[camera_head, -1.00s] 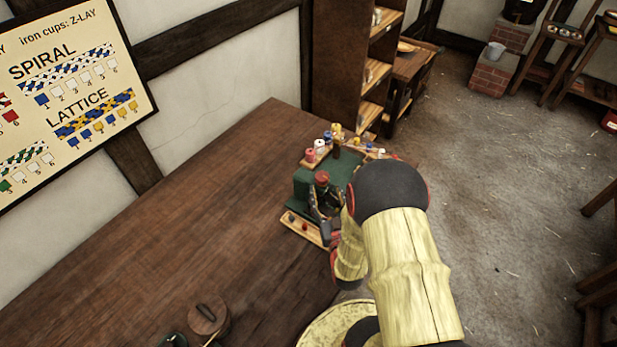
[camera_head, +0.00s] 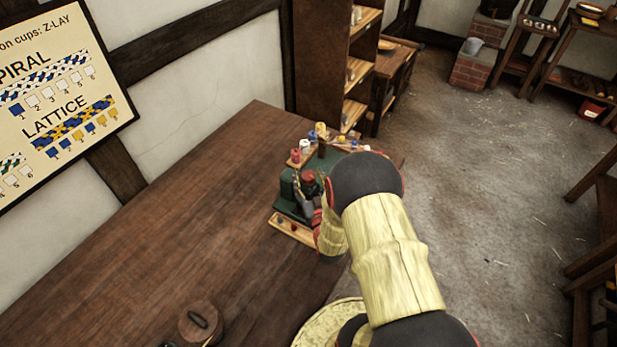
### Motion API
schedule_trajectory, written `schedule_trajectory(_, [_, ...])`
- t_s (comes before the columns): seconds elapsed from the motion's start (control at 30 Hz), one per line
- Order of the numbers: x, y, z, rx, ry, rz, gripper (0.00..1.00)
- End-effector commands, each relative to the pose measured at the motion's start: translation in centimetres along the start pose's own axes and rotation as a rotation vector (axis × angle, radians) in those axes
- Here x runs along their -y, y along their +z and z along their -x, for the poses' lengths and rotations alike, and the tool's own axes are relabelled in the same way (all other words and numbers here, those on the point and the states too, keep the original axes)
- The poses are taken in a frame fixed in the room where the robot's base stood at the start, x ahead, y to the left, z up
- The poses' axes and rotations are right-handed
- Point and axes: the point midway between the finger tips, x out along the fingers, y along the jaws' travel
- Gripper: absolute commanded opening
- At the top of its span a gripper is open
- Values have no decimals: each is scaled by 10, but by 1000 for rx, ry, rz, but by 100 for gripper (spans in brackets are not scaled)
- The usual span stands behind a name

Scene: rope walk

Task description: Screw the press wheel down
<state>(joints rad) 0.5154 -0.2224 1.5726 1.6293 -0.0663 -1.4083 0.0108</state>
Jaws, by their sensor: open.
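A green machine (camera_head: 286,188) stands at the far right end of the long wooden table. A small round red part (camera_head: 308,177) sits on top of it; I cannot tell whether this is the press wheel. My gripper (camera_head: 304,203) is open at the machine, just below the red part in the picture. The fingers are small here and partly hidden by my arm, and I cannot tell whether they touch anything. My arm also covers the machine's right side.
Red, white and yellow spools (camera_head: 305,147) stand on a rack behind the machine. A round lidded wooden pot (camera_head: 200,325) stands near the table's front. The table's middle (camera_head: 190,220) is clear. A shelf (camera_head: 325,60) stands behind.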

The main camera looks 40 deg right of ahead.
Motion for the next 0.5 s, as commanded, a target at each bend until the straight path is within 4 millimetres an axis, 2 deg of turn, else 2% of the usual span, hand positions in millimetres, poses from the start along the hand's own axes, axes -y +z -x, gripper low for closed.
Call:
schedule_trajectory(0.07, [0,0,0,0,0,0,54])
schedule_trajectory(0.5, [0,0,0,-1,0,0,29])
